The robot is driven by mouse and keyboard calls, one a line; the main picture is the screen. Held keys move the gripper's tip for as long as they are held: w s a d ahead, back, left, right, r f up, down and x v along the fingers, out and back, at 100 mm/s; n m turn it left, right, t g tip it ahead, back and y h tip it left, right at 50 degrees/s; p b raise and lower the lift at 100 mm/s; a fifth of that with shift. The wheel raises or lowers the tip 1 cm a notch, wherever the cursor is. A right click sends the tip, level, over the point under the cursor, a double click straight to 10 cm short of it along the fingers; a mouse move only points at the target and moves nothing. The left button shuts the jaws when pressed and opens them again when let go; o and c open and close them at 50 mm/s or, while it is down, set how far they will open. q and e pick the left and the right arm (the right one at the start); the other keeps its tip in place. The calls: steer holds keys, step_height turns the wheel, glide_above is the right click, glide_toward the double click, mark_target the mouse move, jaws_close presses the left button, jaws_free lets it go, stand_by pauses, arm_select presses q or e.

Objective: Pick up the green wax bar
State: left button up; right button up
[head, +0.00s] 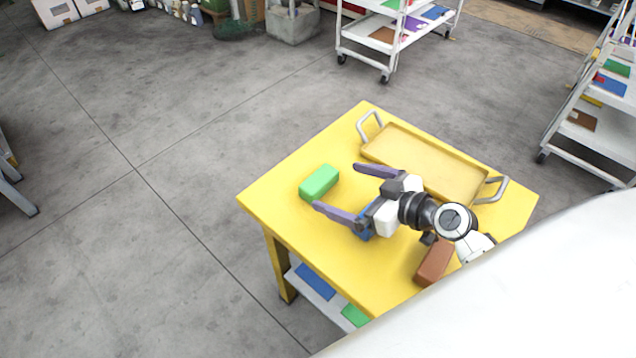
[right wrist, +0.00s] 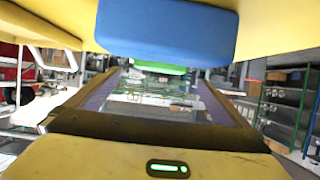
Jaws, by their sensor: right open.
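The green wax bar (head: 320,183) lies on the left part of the yellow table (head: 262,198). In the right wrist view it shows as a green strip (right wrist: 160,67) ahead, between the fingers and just past the blue bar. My right gripper (head: 335,189) is open, with purple-grey fingers apart and pointing toward the green bar. Nothing is between its fingers. A blue bar (head: 366,226) is partly hidden under the gripper and looms large in the right wrist view (right wrist: 168,32). My left gripper is not in view.
A yellow tray (head: 430,168) with grey handles lies along the table's back right edge. A brown bar (head: 434,263) lies near the front right, beside my arm. White shelf carts (head: 388,42) stand behind on the grey floor. The table's left corner is clear.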

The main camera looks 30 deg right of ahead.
mark_target(327, 183)
steer(key=shift+w+a+f, duration=0.2)
steer(key=shift+w+f, duration=0.4)
steer(key=x, duration=0.5)
steer(key=shift+w, duration=0.1)
steer(key=shift+w+a+f, duration=0.25)
steer(key=shift+w+f, duration=0.05)
steer(key=shift+w, duration=0.2)
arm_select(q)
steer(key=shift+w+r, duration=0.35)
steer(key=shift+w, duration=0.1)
arm_select(e)
steer(key=c, duration=1.2)
